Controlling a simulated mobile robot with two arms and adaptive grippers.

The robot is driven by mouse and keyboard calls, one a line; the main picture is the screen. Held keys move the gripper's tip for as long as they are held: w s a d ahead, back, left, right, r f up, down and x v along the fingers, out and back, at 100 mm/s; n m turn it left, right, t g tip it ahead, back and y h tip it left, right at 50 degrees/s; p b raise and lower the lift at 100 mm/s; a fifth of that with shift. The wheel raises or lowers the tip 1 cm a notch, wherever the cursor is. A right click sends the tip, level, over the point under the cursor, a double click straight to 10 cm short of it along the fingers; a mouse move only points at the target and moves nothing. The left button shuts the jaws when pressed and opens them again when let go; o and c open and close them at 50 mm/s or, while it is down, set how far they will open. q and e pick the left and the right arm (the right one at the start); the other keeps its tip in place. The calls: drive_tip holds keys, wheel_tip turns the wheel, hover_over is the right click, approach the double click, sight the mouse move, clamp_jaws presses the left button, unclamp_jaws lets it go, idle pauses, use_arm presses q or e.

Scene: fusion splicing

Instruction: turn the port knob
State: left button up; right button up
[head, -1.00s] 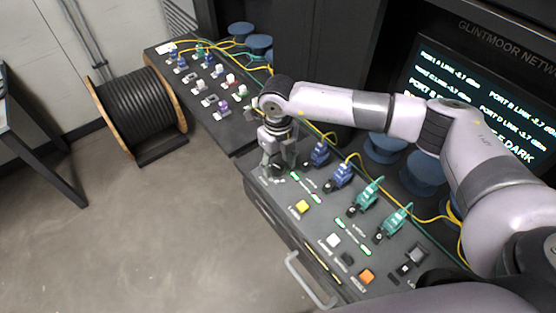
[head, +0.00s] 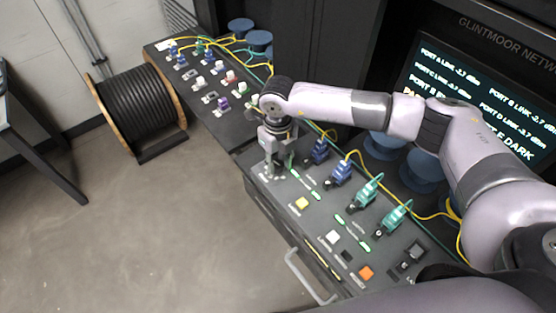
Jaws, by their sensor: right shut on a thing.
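My right gripper (head: 272,163) points down at the far left end of the near console (head: 300,232). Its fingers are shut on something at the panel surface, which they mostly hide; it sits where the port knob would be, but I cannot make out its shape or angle. Lit green indicator bars (head: 304,184) lie just right of the fingers. Blue connectors (head: 341,173) and teal connectors (head: 367,192) stand along the panel's back row. The screen (head: 480,100) shows port link readings and a line ending in DARK. My left gripper is not in view.
A yellow button (head: 301,204), a white button (head: 332,237) and an orange button (head: 366,272) sit on the panel. A second console (head: 196,92) with several connectors extends at the back left. A cable reel (head: 136,108) stands on the open floor.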

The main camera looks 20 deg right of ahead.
sight(278, 164)
clamp_jaws()
drive_tip(key=shift+f+n+b, duration=0.15)
drive_tip(key=shift+n+b, duration=0.25)
drive_tip(key=shift+b, duration=0.35)
drive_tip(key=n+b, duration=0.8)
drive_tip(key=b, duration=0.3)
drive_tip(key=shift+f, duration=0.1)
drive_tip(key=shift+r+n+b, duration=0.15)
drive_tip(key=shift+n+b, duration=0.6)
drive_tip(key=shift+r+n+b, duration=0.15)
drive_tip(key=shift+n+b, duration=0.6)
drive_tip(key=o, duration=1)
unclamp_jaws()
wheel_tip(278, 164, up, 12)
